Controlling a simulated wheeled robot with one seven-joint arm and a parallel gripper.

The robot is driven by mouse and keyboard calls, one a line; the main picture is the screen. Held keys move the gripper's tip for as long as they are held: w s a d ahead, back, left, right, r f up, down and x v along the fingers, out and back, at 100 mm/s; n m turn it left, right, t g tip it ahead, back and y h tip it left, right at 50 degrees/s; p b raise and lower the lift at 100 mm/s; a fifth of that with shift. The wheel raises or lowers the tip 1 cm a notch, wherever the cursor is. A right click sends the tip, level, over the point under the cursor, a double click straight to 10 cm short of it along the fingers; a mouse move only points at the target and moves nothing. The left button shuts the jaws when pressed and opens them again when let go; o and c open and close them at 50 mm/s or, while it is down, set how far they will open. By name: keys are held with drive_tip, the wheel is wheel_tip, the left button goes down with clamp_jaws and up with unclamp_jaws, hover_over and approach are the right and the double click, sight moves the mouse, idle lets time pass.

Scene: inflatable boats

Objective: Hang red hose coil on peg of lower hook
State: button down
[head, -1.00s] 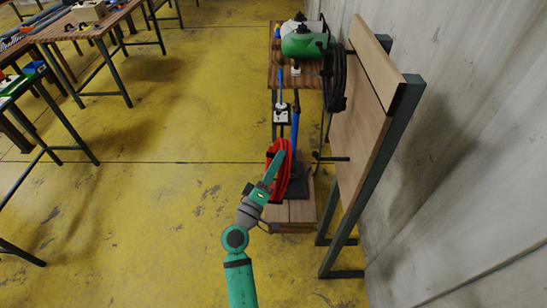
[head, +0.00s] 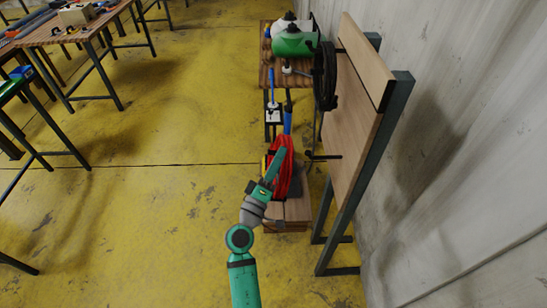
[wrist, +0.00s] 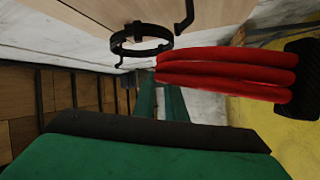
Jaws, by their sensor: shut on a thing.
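The red hose coil (head: 284,170) hangs from my gripper (head: 281,156), which is shut on it. In the wrist view the red coil (wrist: 225,72) shows as several stacked loops on the right. The peg of the lower hook (head: 325,157) sticks out leftward from the wooden board, a short gap to the right of the coil. A dark hook (wrist: 185,17) at the top of the wrist view appears to be this peg. The coil is apart from the peg in the head view. The jaws' contact is partly hidden.
A black hose coil (head: 326,76) hangs higher on the wooden board (head: 356,120). A small table (head: 268,68) with a green-and-white tank (head: 294,40) stands behind. A wooden crate-like base (head: 290,213) is below the coil.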

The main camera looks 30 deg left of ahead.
drive_tip(key=w+d+f, duration=0.4)
drive_tip(key=w+d, duration=0.3)
drive_tip(key=d, duration=0.3)
drive_tip(key=shift+d+f, duration=0.2)
drive_tip(key=shift+d, duration=0.2)
idle(1.9)
drive_tip(key=shift+w+d+f, duration=0.1)
drive_tip(key=shift+f, duration=0.1)
idle(0.3)
drive_tip(key=c, duration=1.8)
unclamp_jaws()
drive_tip(key=shift+o, duration=0.4)
drive_tip(key=a+r+v, duration=0.1)
drive_tip(key=v, duration=0.9)
drive_tip(key=shift+s+d, duration=0.45)
drive_tip(key=shift+f, duration=0.1)
